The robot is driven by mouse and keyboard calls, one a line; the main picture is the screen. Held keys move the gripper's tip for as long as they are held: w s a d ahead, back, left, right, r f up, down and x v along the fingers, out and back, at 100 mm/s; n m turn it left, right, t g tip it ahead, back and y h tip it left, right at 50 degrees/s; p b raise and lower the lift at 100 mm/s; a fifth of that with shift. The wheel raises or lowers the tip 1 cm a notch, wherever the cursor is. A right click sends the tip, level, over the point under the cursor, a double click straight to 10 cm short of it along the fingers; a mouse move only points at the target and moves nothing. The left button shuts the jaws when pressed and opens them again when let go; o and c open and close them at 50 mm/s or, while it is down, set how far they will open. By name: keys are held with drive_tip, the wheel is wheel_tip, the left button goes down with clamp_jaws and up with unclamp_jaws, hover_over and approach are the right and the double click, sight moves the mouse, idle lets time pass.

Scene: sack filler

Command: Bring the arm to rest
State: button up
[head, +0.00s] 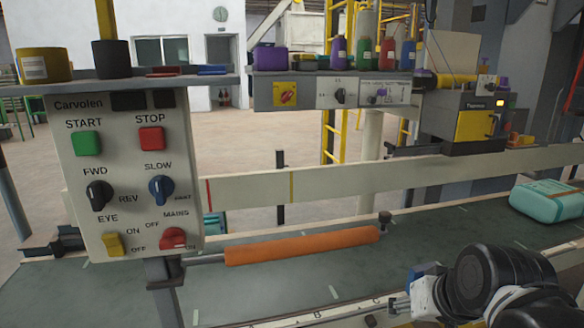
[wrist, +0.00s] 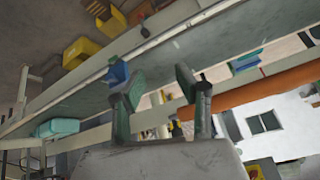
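My gripper (wrist: 153,85) shows in the wrist view with its two dark green-grey fingers well apart. I see nothing held between them. A small blue part (wrist: 118,73) shows at the left fingertip; I cannot tell if it touches the finger. In the head view, black rounded links of my arm (head: 488,282) are at the lower right, over the near edge of the conveyor (head: 330,280). My gripper's fingers cannot be made out there.
A control panel (head: 130,185) stands at the left. An orange roller bar (head: 300,246) crosses the belt. A teal sack (head: 547,203) lies on the belt at the right. A shelf with bottles (head: 330,88) and a yellow-black machine (head: 470,122) are behind the rail.

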drive_tip(key=s+f+n, duration=0.1)
drive_tip(key=s, duration=0.4)
wheel_tip(320, 180, up, 18)
drive_tip(key=p, duration=1.8)
drive_tip(key=shift+a+h, duration=0.3)
drive_tip(key=shift+h, duration=0.1)
